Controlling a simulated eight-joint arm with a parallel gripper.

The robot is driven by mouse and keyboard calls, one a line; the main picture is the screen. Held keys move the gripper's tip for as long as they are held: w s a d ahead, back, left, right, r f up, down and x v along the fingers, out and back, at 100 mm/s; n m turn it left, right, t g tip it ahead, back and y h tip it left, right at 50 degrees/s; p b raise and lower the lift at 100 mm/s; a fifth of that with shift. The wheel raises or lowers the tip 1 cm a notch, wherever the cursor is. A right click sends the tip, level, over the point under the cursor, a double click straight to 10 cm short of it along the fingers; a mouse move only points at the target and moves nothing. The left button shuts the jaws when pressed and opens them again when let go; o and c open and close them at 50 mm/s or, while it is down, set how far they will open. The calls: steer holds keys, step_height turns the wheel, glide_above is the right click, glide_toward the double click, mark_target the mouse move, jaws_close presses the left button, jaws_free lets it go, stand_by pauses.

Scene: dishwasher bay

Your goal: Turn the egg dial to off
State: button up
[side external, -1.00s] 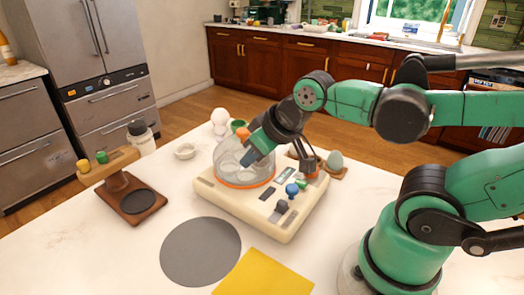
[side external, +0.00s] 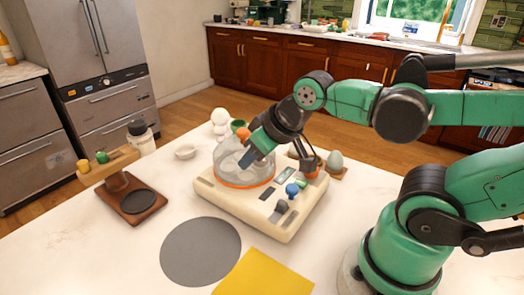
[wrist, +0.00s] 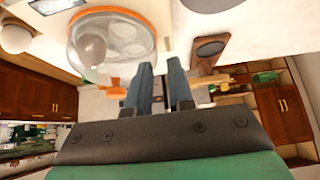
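A cream egg cooker (side external: 235,208) with a clear dome (side external: 229,158) and an orange ring stands on the white counter. Its control panel at the right carries a blue knob (side external: 292,189), a green control (side external: 301,183) and a dark grey knob (side external: 281,207). I cannot tell which is the egg dial, or read its setting.
A wooden stand with a dark round pad (side external: 137,201) is at the left. A grey round mat (side external: 201,251) and a yellow sheet (side external: 263,275) lie in front. A small white bowl (side external: 186,152) and a pale egg (side external: 335,160) stand near the cooker.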

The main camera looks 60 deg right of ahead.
steer(key=o, duration=0.7)
steer(key=d, duration=0.1)
steer(key=d+m+g, duration=0.1)
steer(key=d+m, duration=0.1)
steer(key=d, duration=0.1)
steer(key=shift+s+f+g+h, duration=0.15)
steer(key=shift+f+g+h, duration=0.15)
steer(key=shift+h, duration=0.1)
steer(key=s+d+m+g, duration=0.1)
steer(key=d, duration=0.2)
steer(key=s+d+f+m+g, duration=0.1)
steer(key=s+d+m+g, duration=0.1)
steer(key=d, duration=0.2)
steer(key=s+d+f+m+g, duration=0.1)
steer(key=d+m+g, duration=0.1)
steer(key=d, duration=0.1)
steer(key=shift+s+d+f+y, duration=0.15)
steer(key=shift+s+y, duration=0.25)
steer(key=shift+f+m, duration=0.2)
steer(key=shift+m, duration=0.1)
steer(key=shift+f, duration=2.55)
jaws_close()
